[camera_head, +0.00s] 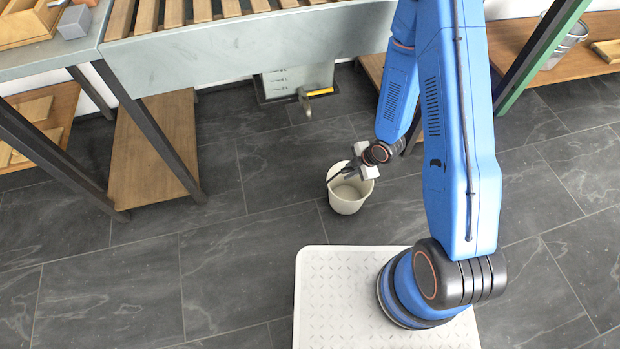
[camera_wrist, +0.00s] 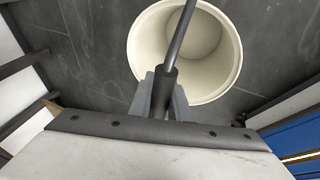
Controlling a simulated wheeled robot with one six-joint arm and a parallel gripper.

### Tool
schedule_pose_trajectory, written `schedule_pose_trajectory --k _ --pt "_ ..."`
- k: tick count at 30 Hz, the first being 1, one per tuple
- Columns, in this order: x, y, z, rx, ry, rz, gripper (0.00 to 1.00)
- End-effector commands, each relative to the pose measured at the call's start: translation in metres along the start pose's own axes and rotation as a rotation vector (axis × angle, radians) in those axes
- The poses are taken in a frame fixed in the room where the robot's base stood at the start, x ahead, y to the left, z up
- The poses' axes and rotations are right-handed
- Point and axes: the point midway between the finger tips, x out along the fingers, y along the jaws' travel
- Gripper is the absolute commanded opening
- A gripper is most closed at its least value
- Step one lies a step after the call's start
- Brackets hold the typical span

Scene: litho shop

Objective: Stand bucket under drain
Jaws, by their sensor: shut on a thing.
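A cream bucket (camera_head: 346,197) stands upright, on or just above the dark tiled floor; I cannot tell which. My gripper (camera_head: 350,173) is at its rim and shut on its dark bar handle. In the wrist view my gripper (camera_wrist: 165,95) clasps the handle's grip, and the empty inside of the bucket (camera_wrist: 150,45) shows beyond it. The drain (camera_head: 320,92), a small spout with a yellow part, sticks out low from the grey tank (camera_head: 297,80) under the slatted bench. The bucket is in front of the drain and apart from it, not beneath it.
The slatted bench (camera_head: 230,40) stands at the back, with a dark leg at its left. A low wooden shelf (camera_head: 150,150) is below it. Another wooden shelf (camera_head: 560,50) with a metal pail (camera_head: 568,42) is at the right. The floor (camera_head: 250,150) between bucket and tank is clear.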

Motion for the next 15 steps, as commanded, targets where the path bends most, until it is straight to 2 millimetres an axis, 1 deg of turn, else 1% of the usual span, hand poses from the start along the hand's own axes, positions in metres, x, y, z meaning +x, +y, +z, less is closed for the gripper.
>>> schedule_pose_trajectory --k 5,15 --pt "0.009 0.016 -0.017 -0.008 0.002 0.001 0.00" --pt "0.038 0.062 -0.061 -0.007 0.002 0.002 0.00"
